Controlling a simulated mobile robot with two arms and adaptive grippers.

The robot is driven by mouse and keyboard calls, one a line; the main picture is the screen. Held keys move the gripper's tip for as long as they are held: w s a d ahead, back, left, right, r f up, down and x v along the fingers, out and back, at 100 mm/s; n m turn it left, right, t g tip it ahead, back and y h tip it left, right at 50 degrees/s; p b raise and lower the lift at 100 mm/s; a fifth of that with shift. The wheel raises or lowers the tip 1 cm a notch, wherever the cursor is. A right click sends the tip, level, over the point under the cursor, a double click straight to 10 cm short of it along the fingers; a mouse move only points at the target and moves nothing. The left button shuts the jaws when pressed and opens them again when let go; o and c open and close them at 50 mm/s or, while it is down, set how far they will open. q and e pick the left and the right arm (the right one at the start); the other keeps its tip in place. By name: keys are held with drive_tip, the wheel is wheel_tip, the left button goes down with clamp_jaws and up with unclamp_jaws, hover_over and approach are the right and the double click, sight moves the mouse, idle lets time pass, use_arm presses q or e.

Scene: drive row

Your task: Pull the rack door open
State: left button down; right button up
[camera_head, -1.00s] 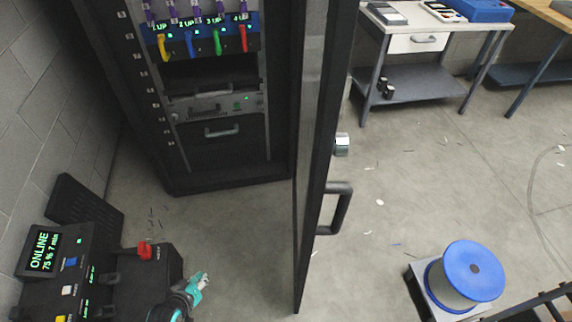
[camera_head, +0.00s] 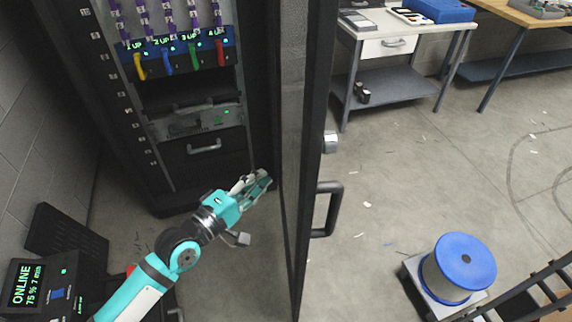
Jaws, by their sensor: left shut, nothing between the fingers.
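The rack door (camera_head: 314,110) stands open and is seen nearly edge-on in the middle of the view. Its black handle (camera_head: 333,208) is on the right-hand face. The rack (camera_head: 185,120) stands behind at the left, its front exposed with colored levers and drive units. My left gripper (camera_head: 262,181) is shut and empty, close to the left-hand face of the door, on the side away from the handle. I cannot tell whether it touches the door. My right gripper is not in view.
A UPS box with a lit display (camera_head: 38,285) is at lower left. A blue-topped spool (camera_head: 460,265) stands on a low base at lower right. A workbench (camera_head: 400,28) is at the back. The floor between is mostly clear.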

use_arm(q)
drive_tip(key=w+d+p, duration=0.2)
drive_tip(key=w+d, duration=0.1)
drive_tip(key=d, duration=0.3)
drive_tip(key=shift+w+d, duration=0.15)
drive_tip(key=shift+d, duration=0.1)
